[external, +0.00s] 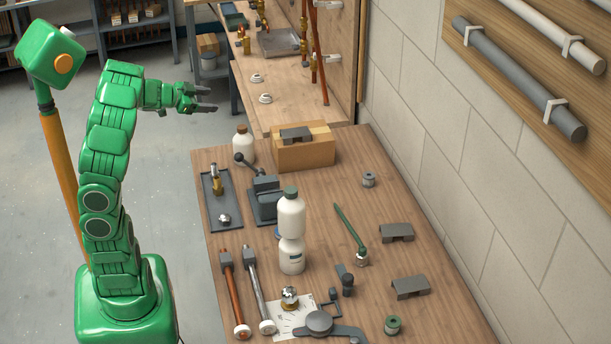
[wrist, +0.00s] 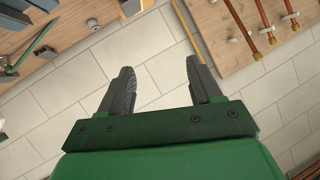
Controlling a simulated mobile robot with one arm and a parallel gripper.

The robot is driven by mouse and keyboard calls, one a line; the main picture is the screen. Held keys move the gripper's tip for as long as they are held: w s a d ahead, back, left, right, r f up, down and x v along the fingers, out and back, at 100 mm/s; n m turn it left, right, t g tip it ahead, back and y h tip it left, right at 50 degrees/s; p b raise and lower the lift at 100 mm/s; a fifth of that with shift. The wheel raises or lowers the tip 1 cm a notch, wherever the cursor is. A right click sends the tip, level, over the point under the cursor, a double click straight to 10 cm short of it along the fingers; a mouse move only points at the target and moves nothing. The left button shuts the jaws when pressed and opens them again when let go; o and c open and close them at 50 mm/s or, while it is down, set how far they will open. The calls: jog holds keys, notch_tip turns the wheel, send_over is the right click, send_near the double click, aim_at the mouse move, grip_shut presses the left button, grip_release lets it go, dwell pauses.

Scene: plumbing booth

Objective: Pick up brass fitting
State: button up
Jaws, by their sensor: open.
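My gripper (external: 212,99) is open and empty, held out above the floor to the left of the far bench. In the wrist view its two dark fingers (wrist: 159,66) are apart with only the block wall behind them. A brass fitting (external: 217,185) with a silvery top stands in a dark tray (external: 210,218) at the left of the near bench, well below and in front of my gripper. Other brass-coloured fittings (external: 246,42) stand on the far bench. A rounded chrome and brass piece (external: 290,295) sits on a paper sheet near the front.
The near wooden bench (external: 335,160) holds a cardboard box (external: 305,153), a vise (external: 264,197), white bottles (external: 291,214), pipes (external: 236,300) and grey brackets (external: 396,232). A block wall (external: 450,150) closes the right side. The floor around my gripper is clear.

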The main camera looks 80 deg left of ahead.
aim_at(218, 187)
jog(key=s+d+f+t+h, duration=0.1)
jog(key=s+d+f+h, duration=0.4)
jog(key=s, duration=0.2)
jog(key=f, duration=2.3)
jog(key=shift+w+a+f, duration=0.1)
jog(key=shift+w, duration=0.2)
jog(key=shift+a+x, duration=0.15)
jog(key=shift+x, duration=1.75)
jog(key=shift+a+x, duration=0.1)
jog(key=shift+x, duration=1.85)
jog(key=c, duration=1.1)
